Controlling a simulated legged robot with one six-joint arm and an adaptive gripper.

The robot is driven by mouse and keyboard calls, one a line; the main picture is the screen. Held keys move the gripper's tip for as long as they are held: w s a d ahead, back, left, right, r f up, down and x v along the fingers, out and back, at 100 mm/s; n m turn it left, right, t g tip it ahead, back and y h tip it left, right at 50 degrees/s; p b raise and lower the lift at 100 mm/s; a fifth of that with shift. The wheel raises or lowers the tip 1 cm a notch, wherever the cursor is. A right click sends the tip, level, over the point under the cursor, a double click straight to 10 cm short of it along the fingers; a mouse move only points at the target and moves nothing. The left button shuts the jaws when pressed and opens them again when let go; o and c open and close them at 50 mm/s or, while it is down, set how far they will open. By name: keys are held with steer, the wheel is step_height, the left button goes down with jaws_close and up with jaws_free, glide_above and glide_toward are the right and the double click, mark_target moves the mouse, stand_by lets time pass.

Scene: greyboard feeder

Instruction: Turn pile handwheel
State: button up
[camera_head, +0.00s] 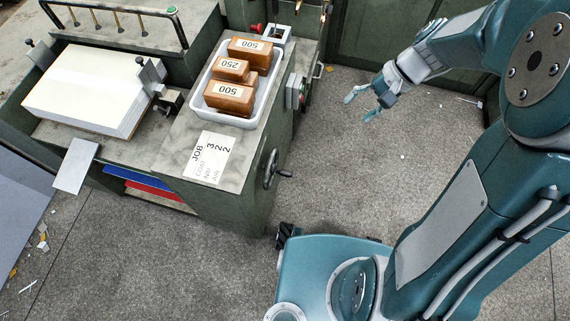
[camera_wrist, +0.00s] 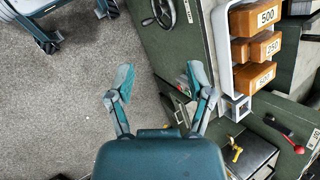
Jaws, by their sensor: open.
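The pile handwheel (camera_head: 272,169) is a dark spoked wheel with a side crank handle on the right face of the green machine.
A white tray (camera_head: 267,107) of brown blocks marked 500 and 250 sits on the machine top, beside a job sheet (camera_head: 210,157). A paper pile (camera_head: 85,90) lies at left. A green-button box (camera_head: 296,92) juts from the machine side. The floor (camera_head: 350,180) between is clear.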

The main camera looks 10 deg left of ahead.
steer(key=w+a+f+m+g+y, duration=0.2)
steer(key=w+a+f+y, duration=0.15)
steer(key=f, duration=0.65)
steer(key=m+t+y, duration=0.6)
steer(key=m+y, duration=0.2)
steer(key=m, duration=0.4)
glide_toward(283, 173)
steer(key=f, duration=0.1)
steer(key=a, duration=0.3)
steer(key=w+a, duration=0.1)
steer(key=a, duration=0.6)
steer(key=shift+w+a+f, duration=0.1)
steer(key=shift+w+a, duration=0.05)
steer(key=shift+w, duration=0.1)
steer(key=shift+c, duration=0.3)
jaws_close()
